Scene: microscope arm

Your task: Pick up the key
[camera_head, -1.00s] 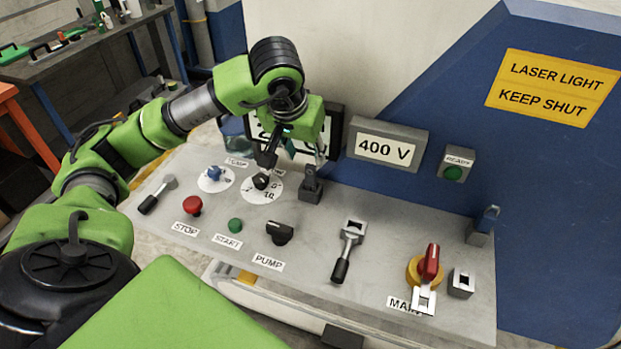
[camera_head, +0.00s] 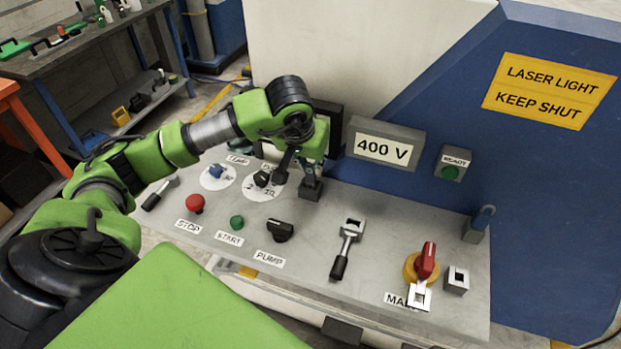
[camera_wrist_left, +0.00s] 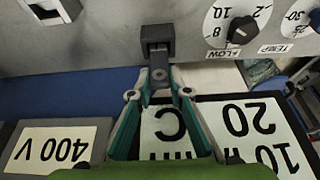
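A small dark grey piece that looks like the key (camera_wrist_left: 160,78) stands out of a dark grey block in the left wrist view. That block (camera_head: 311,192) sits on the panel's back edge in the head view, below my left gripper (camera_head: 308,172). The teal fingers of my left gripper (camera_wrist_left: 161,80) reach to both sides of the dark piece and converge near its end. I cannot tell whether they touch it. The gripper hides most of the piece in the head view. My right gripper is not in view.
The grey panel (camera_head: 305,238) carries several knobs and buttons, a lever (camera_head: 345,248), a red main switch (camera_head: 427,262) and a padlock-like piece (camera_head: 478,224). A 400 V display (camera_head: 386,148) and a dark-framed display stand behind the panel, close to my left gripper.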

